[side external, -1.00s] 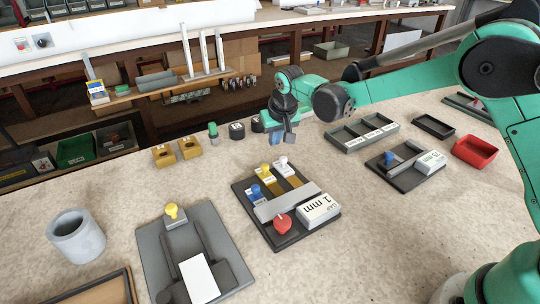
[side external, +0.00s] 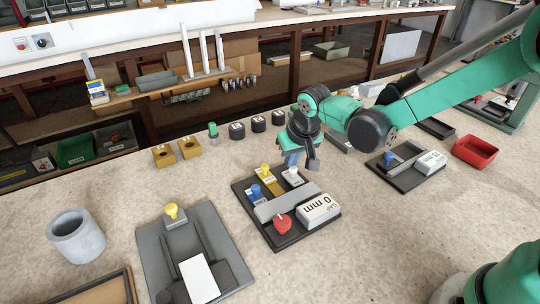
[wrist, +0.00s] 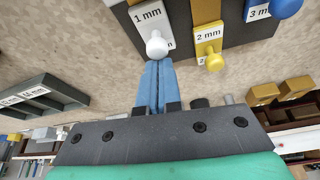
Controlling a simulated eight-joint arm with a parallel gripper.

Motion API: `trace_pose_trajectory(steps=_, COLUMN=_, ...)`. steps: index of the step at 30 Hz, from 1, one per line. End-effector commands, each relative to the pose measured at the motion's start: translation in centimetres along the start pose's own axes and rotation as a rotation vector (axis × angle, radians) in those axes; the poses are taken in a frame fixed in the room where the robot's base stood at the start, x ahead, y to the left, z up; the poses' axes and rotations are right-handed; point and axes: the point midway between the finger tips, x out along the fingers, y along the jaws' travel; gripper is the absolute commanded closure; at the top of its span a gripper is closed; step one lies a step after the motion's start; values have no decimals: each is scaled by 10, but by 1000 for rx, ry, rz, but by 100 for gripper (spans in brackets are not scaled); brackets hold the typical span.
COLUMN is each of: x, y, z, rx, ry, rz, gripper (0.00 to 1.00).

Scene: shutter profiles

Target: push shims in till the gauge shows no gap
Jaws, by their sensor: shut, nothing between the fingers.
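The dark shim fixture (side external: 248,222) lies on the bench. Its gap gauge block (side external: 319,210) reads 0 mm. The white 1 mm shim (side external: 293,176) sits in the right slot, close to the grey bar (side external: 286,202). The yellow 2 mm shim (side external: 265,170) is in the middle slot, farther back, and the blue 3 mm shim (side external: 256,193) is at left. My gripper (side external: 293,159) is shut and empty behind the white shim. In the wrist view its blue fingertips (wrist: 156,66) are at the white knob (wrist: 157,45); I cannot tell whether they touch.
A red knob (side external: 282,224) stands at the fixture's front. A similar fixture (side external: 405,180) lies to the right, with a red tray (side external: 475,151) beyond it. A grey plate (side external: 215,225) with a yellow knob lies left. Black and brass blocks stand behind.

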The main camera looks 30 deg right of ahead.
Motion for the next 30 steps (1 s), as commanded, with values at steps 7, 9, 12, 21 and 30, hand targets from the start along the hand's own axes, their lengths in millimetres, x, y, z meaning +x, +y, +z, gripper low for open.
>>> trace_pose_trajectory(steps=7, x=-3, y=2, z=9, rx=0, ry=-2, rz=0, gripper=100)
trace_pose_trajectory(steps=9, x=-3, y=2, z=9, rx=0, ry=-3, rz=0, gripper=100)
trace_pose_trajectory(steps=12, x=-3, y=1, z=9, rx=0, ry=-5, rz=0, gripper=100)
trace_pose_trajectory(steps=21, x=1, y=2, z=-17, rx=1, ry=0, rz=0, gripper=100)
trace_pose_trajectory(steps=30, x=-29, y=2, z=-32, rx=0, ry=5, rz=0, gripper=100)
